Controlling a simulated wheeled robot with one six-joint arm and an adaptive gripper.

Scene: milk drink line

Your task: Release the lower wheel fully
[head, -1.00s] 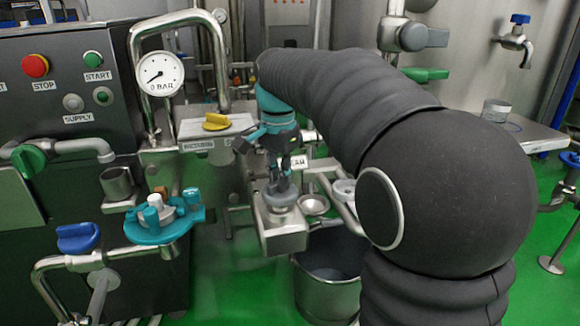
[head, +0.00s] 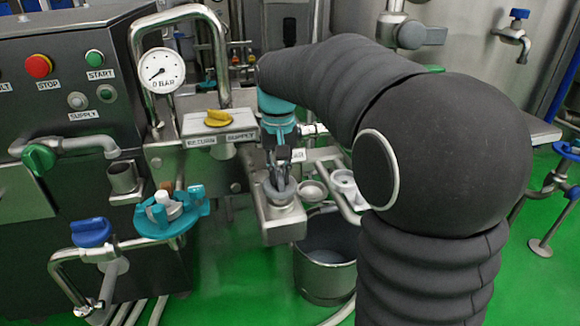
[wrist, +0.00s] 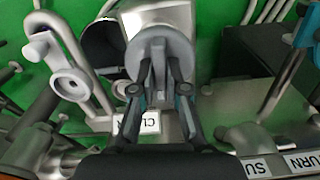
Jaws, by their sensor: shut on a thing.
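A grey round wheel-like piece (head: 281,193) with a raised central grip sits at the top of a small steel box. My gripper (head: 283,165) is above it, pointing down, with its fingers closed on the grip. In the wrist view, the two fingers of my gripper (wrist: 160,75) meet on either side of the grip of the grey wheel (wrist: 178,55). The fingers partly cover the wheel. I cannot tell how the wheel is seated on the box. No written label names it as the lower wheel.
A steel pail (head: 325,265) stands below right of the box. A teal holder (head: 170,218) with pegs is to the left. A yellow handle (head: 218,119) and label plate are above left. Pipes with a blue valve handle (head: 91,232) are lower left. Green floor shows between.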

